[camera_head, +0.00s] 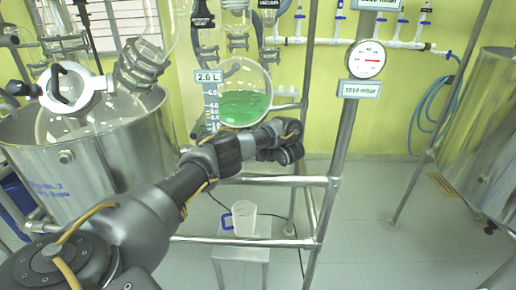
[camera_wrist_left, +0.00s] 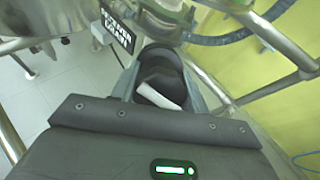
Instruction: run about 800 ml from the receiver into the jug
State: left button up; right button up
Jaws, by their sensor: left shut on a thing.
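My left gripper (camera_head: 288,143) is just below and right of the receiver. In the left wrist view its dark fingers (camera_wrist_left: 158,80) are shut around a small white bar (camera_wrist_left: 157,93), which looks like a drain handle. The receiver's outlet is hidden. My right gripper is out of view.
A metal frame (camera_head: 335,150) with horizontal rails surrounds the stand (camera_head: 241,252). A steel vat (camera_head: 90,150) stands at left, another (camera_head: 485,130) at right. A pressure gauge (camera_head: 366,59) hangs on the post. A black label (camera_wrist_left: 118,30) is close to my left gripper. Floor at right is clear.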

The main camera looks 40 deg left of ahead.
pick_arm(q)
jog(key=shift+r+n+p, duration=0.15)
jog(key=shift+n+p, duration=0.75)
jog(key=shift+p, duration=0.3)
jog(key=shift+s+n+g+p, duration=0.1)
jog(key=shift+n+g+p, duration=0.2)
jog(key=shift+n+p, duration=0.6)
jog(key=n+p, duration=0.1)
jog(key=n, duration=0.1)
jog(key=shift+n+p, duration=0.4)
jog(key=n, duration=0.1)
jog(key=n+p, duration=0.1)
jog(key=n, duration=0.1)
jog(key=shift+f+g, duration=0.25)
jog(key=shift+g, duration=0.15)
jog(key=n, duration=0.2)
jog(key=shift+n+h, duration=0.3)
jog(key=shift+n, duration=0.1)
jog(key=n, duration=0.3)
jog(key=shift+s+f+n, duration=0.1)
jog(key=shift+f+n, duration=0.05)
jog(key=shift+n, duration=0.15)
jog(key=n+h, duration=0.1)
jog(key=n, duration=0.3)
jog(key=shift+d+g, duration=0.1)
jog(key=shift+g, duration=0.2)
jog(key=shift+n+b, duration=0.45)
jog(key=shift+n, duration=1.65)
jog(key=shift+n+h, duration=0.3)
